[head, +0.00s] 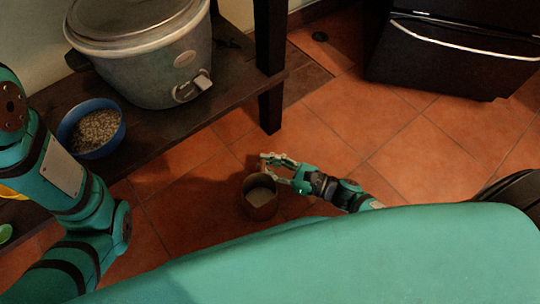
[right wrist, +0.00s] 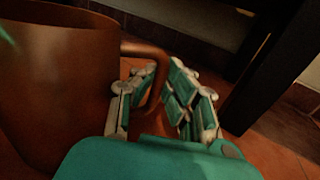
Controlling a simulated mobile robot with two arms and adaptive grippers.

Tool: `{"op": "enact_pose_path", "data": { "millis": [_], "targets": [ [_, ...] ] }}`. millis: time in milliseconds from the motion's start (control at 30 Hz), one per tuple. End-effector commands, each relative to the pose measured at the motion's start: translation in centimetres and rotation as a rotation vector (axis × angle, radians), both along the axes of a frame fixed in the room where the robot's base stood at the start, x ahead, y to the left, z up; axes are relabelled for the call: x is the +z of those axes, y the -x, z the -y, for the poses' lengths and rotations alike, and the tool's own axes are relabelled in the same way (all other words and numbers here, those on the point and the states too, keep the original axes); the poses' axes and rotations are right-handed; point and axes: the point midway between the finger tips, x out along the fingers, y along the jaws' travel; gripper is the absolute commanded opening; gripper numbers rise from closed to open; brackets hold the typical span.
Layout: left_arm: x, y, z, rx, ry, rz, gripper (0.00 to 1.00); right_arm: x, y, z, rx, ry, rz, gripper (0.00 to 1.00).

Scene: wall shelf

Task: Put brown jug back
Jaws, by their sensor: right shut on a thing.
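The brown jug (head: 261,203) is below the shelf's front edge in the head view, over the tiled floor, with its open top facing up. In the right wrist view the jug (right wrist: 55,80) fills the left side, and its handle (right wrist: 152,95) runs between the fingers. My right gripper (head: 272,168) is shut on that handle; its fingers also show in the right wrist view (right wrist: 162,85). I cannot tell how high the jug is above the floor. My left arm shows at the left of the head view, but its gripper is out of view.
A dark wooden shelf (head: 165,133) with a post holds a grey slow cooker (head: 140,60) and a blue bowl (head: 68,125) of grain. A black appliance (head: 450,65) stands at the back right. The tiled floor (head: 420,140) between is clear.

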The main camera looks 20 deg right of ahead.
Motion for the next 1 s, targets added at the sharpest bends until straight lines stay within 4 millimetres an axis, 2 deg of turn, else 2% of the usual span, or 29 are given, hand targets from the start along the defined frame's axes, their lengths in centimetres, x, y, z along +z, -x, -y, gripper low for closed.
{"op": "enact_pose_path", "data": {
  "millis": [400, 433, 600, 933, 1000],
  "targets": [
    [-0.42, -0.2, 0.03, 0.001, -0.001, -0.004, 1.0, -0.44, 0.17, -0.19, 0.0, -0.004, 0.002, 0.0],
    [-0.35, -0.16, 0.02, 0.001, -0.001, -0.003, 1.0, -0.47, 0.2, -0.15, 0.0, 0.0, 0.001, 0.11],
    [-0.32, 0.01, -0.04, 0.001, 0.001, 0.0, 1.0, -0.42, 0.21, -0.14, 0.0, 0.0, 0.001, 0.31],
    [0.19, 0.0, -0.05, 0.001, 0.001, 0.0, 1.0, 0.16, 0.22, -0.13, 0.001, 0.001, 0.001, 0.31],
    [0.52, -0.03, -0.03, 0.001, 0.001, -0.001, 1.0, 0.01, 0.8, 0.52, -0.001, 0.002, -0.002, 0.31]
  ]
}}
